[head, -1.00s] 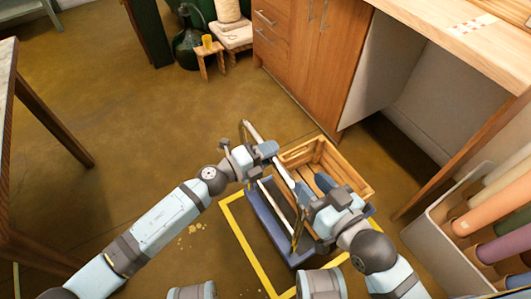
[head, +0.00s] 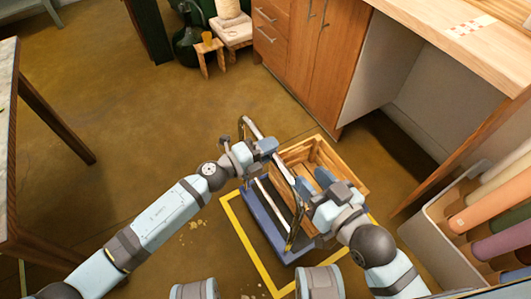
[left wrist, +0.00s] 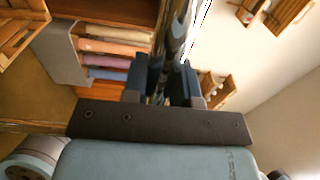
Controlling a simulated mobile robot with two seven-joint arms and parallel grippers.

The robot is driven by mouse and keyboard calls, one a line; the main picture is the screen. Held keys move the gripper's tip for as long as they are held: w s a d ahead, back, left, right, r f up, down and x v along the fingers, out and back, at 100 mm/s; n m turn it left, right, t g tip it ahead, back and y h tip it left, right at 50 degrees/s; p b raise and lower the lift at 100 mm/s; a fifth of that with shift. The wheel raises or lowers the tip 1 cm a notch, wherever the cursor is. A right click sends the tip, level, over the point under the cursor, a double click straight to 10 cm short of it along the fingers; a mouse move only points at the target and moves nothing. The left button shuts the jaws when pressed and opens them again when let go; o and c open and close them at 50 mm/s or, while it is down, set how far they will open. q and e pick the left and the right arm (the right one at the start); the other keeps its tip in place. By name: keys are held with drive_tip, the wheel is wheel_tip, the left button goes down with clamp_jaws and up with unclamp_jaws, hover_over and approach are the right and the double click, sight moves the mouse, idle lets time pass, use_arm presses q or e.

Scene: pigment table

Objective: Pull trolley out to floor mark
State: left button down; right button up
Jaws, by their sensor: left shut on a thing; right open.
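The trolley has a blue deck (head: 266,226) and an upright handle frame with a pale top bar (head: 282,165). A slatted wooden crate (head: 352,176) rides on it. My left gripper (head: 268,147) is shut on the handle's top bar; its fingers also close around the bar in the left wrist view (left wrist: 165,85). My right gripper (head: 312,184) is open beside the handle, over the crate, and hides part of both. The yellow floor mark (head: 241,235) is an outline around the deck. Its left and front lines show; my right arm hides part of it.
A bin of coloured rolls (head: 431,226) stands at the right, near the wooden workbench (head: 440,38). Wooden cabinets (head: 325,65) stand behind the trolley. A table (head: 45,105) is at the far left. The floor left of the trolley is clear apart from small pale spots.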

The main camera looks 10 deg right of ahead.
use_arm(q)
drive_tip(key=shift+w+d+r+t, duration=0.1)
drive_tip(key=shift+w+r+t, duration=0.15)
drive_tip(key=shift+r, duration=0.35)
drive_tip(key=shift+f+b, duration=1.15)
drive_tip(key=shift+b, duration=0.1)
drive_tip(key=shift+s, duration=0.1)
drive_tip(key=c, duration=1)
unclamp_jaws()
drive_tip(key=shift+s, duration=0.1)
drive_tip(key=shift+o, duration=0.8)
drive_tip(key=shift+f, duration=0.25)
drive_tip(key=shift+s, duration=0.1)
